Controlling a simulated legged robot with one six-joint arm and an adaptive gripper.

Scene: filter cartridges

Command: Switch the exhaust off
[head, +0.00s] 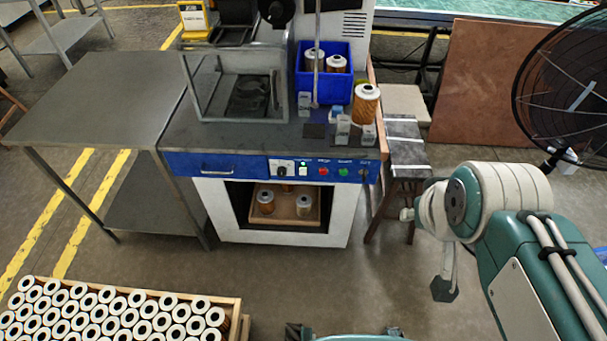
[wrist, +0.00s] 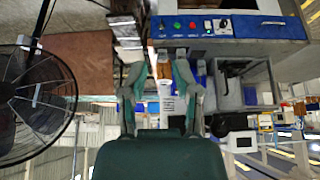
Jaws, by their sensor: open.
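A blue control panel (head: 235,168) runs along the front of the workbench. It carries a dial (head: 284,170), a white rocker switch (head: 303,169) with a green patch, a red button (head: 323,171), a green button (head: 344,172) and a dark round control (head: 363,173). The labels are too small to read, so I cannot tell which one is the exhaust's. In the wrist view the picture is upside down, with the panel (wrist: 270,27) across the top. My gripper (wrist: 160,68) is open and empty there, apart from the panel. In the head view my arm is at the right.
A blue bin (head: 345,88) with filter cartridges and a loose cartridge (head: 366,104) stand on the bench. An opening below holds a cartridge tray (head: 286,212). A crate of cartridges (head: 237,325) is at the lower left. A fan (head: 570,85) stands right.

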